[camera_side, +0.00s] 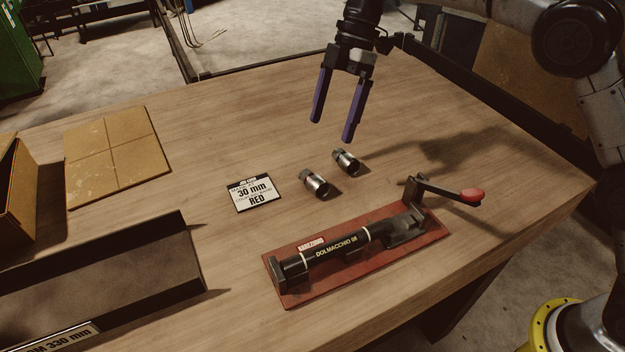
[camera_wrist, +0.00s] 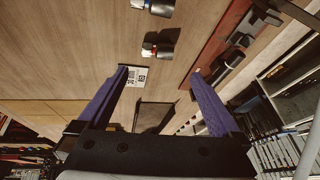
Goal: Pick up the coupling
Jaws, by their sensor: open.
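Two metal couplings lie on the wooden table in the side view, one nearer the label card (camera_side: 316,184) and one a little behind and to its right (camera_side: 346,161). Both have a silver sleeve and a darker end. In the wrist view, one coupling (camera_wrist: 158,50) lies ahead of the fingers and the other coupling (camera_wrist: 154,7) is cut by the top edge. My gripper (camera_side: 332,131) has two purple fingers, spread apart and empty. It hangs above the table behind the couplings and touches neither. It also shows in the wrist view (camera_wrist: 158,75).
A crimper with a red-knobbed lever (camera_side: 345,248) lies on a red base in front of the couplings. A card reading 30 mm RED (camera_side: 254,193) lies left of them. A dark angled tray (camera_side: 110,262) and a tan board (camera_side: 118,155) are further left.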

